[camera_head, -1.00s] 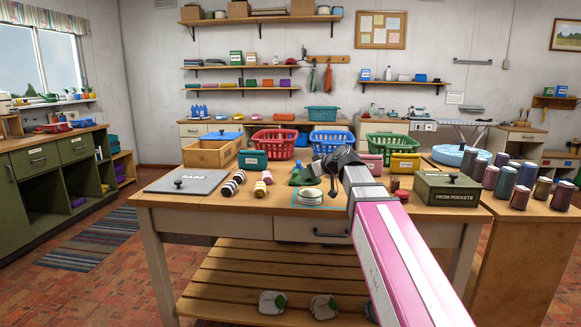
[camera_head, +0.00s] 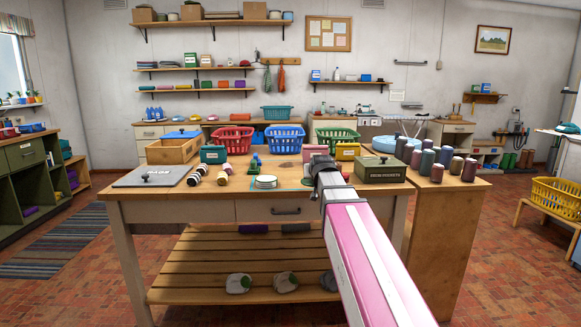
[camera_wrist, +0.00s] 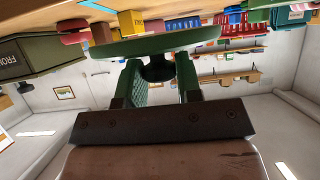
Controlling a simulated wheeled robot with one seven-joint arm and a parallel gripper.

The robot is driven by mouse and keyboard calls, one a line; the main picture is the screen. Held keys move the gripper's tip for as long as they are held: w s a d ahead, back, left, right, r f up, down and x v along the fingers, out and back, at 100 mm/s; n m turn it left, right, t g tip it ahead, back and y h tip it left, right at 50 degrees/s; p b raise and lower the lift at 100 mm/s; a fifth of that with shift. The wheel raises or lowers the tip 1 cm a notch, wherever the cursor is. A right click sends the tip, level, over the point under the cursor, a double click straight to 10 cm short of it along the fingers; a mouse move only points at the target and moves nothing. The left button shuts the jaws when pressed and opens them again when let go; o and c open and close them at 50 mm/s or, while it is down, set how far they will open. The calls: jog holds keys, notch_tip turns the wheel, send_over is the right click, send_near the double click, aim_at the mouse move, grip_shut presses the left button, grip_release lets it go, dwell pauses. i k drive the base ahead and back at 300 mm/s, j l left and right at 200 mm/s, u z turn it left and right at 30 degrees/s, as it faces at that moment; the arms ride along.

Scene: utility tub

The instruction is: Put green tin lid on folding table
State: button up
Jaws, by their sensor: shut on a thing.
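My gripper (camera_wrist: 160,88) is shut on the dark knob of the green tin lid (camera_wrist: 160,42), seen upside down in the wrist view. The round lid lies across the fingertips, with the knob between the two green fingers.
Thread cones (camera_head: 437,172) stand on the right-hand cabinet. A yellow basket (camera_head: 556,197) sits on a low bench. Brick floor is clear between cabinet and bench.

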aim_at(299, 183)
jog(key=k+z, duration=0.2)
jog(key=z, duration=0.2)
jog(key=k+l+z, duration=0.1)
jog(key=z, duration=0.25)
jog(key=j+z, duration=0.4)
jog(key=j, duration=0.35)
jog(key=k+j+z, duration=0.1)
jog(key=j+z, duration=0.3)
jog(key=j, duration=0.35)
jog(key=k+j, duration=0.1)
jog(key=j, duration=1.5)
jog(key=k+j, duration=0.15)
jog(key=j, duration=0.6)
